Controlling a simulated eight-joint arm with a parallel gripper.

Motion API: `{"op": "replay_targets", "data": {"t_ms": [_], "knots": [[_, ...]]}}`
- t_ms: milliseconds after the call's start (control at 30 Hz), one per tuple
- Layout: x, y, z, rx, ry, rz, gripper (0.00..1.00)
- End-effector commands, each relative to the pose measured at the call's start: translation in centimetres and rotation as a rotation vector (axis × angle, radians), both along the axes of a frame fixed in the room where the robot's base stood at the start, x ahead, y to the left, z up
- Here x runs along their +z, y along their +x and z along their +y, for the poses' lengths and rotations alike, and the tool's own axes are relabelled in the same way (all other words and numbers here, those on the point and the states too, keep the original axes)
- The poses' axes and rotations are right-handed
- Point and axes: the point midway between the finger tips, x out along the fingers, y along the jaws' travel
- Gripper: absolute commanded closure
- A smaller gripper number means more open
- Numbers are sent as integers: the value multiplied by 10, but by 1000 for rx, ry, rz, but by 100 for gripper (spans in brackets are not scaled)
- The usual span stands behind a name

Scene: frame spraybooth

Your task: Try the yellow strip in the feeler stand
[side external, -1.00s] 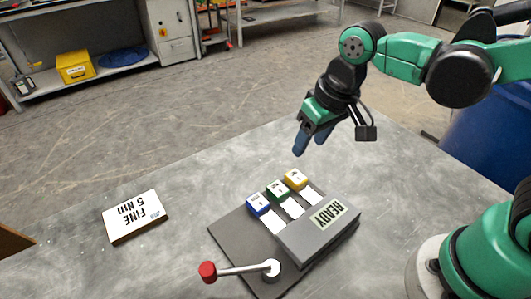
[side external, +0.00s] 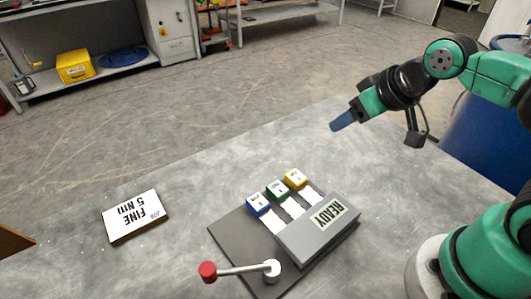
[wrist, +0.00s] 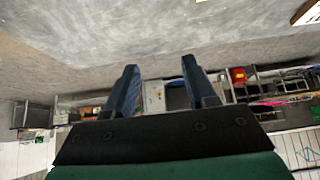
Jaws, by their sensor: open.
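The feeler stand (side external: 232,236) is a dark grey plate on the table with a raised grey block marked READY (side external: 345,222). Three strips with coloured heads lie side by side in it: the yellow strip (side external: 295,178) farthest back, a green one (side external: 277,190) in the middle, a blue one (side external: 258,204) nearest. My gripper (side external: 335,127) is up in the air, beyond and to the right of the yellow strip, clear of the stand. In the wrist view my gripper (wrist: 159,72) shows two blue fingers apart with nothing between them.
A lever with a red knob (side external: 208,271) stands at the stand's near corner. A white block marked FINE 5 Nm (side external: 134,215) lies on the table to the left. The table around the stand's far side is bare. A blue barrel (side external: 472,135) is behind my arm.

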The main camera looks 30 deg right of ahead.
Motion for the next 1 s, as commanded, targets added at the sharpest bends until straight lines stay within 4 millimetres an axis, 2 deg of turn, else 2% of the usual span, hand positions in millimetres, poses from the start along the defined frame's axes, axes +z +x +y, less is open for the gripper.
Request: {"op": "replay_targets", "data": {"t_ms": [400,433,500,600,767,1000], "knots": [[0,0,0,0,0,1,50],[0,0,0,0,0,1,56],[0,1,1,2,1,4,76],[2,7,6,12,4,26,100],[4,28,25,39,9,111,100],[-9,61,59,68,-1,239,100]]}}
